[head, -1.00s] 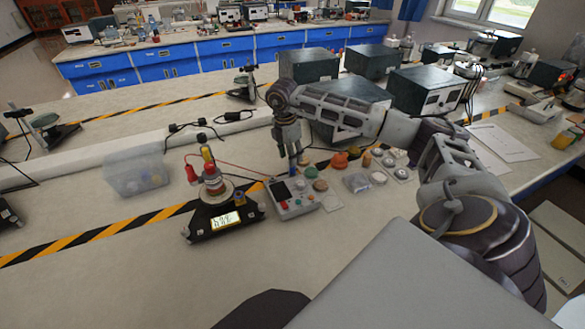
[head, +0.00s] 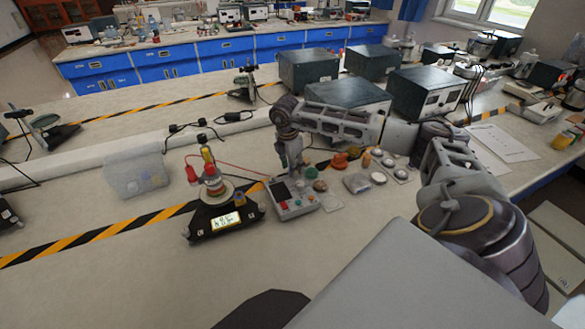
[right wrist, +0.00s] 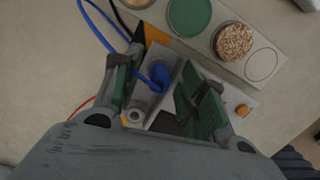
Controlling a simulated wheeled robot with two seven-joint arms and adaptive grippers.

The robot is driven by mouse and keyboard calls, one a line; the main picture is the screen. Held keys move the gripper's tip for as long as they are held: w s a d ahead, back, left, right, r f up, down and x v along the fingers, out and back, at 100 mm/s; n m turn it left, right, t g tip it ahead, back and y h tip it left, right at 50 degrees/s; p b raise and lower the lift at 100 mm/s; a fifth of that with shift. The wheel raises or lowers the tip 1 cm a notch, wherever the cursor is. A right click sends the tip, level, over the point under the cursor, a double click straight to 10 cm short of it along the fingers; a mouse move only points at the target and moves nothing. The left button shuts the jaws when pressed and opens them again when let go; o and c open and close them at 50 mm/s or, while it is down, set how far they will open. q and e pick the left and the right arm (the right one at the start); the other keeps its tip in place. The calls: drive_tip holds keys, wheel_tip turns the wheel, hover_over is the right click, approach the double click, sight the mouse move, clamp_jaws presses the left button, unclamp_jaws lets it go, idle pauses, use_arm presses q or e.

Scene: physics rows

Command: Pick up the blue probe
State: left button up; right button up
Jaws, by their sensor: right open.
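The blue probe (right wrist: 158,77) shows in the right wrist view, with a blue cable running up and left from it. It stands at the grey instrument box (right wrist: 167,59), between the spread fingers of my right gripper (right wrist: 159,99). The gripper is open; I see a gap between the probe and the right finger, and cannot tell if the left finger touches it. In the head view my right gripper (head: 295,168) points down just behind the handheld meter (head: 291,208) and hides the probe. My left gripper is not in view.
A clear plastic box (head: 137,172) is farther left. Coloured discs and small samples (head: 356,183) lie to the right. The front left of the bench is clear.

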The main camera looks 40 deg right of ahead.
drive_tip(key=shift+f, duration=0.15)
idle(0.3)
clamp_jaws()
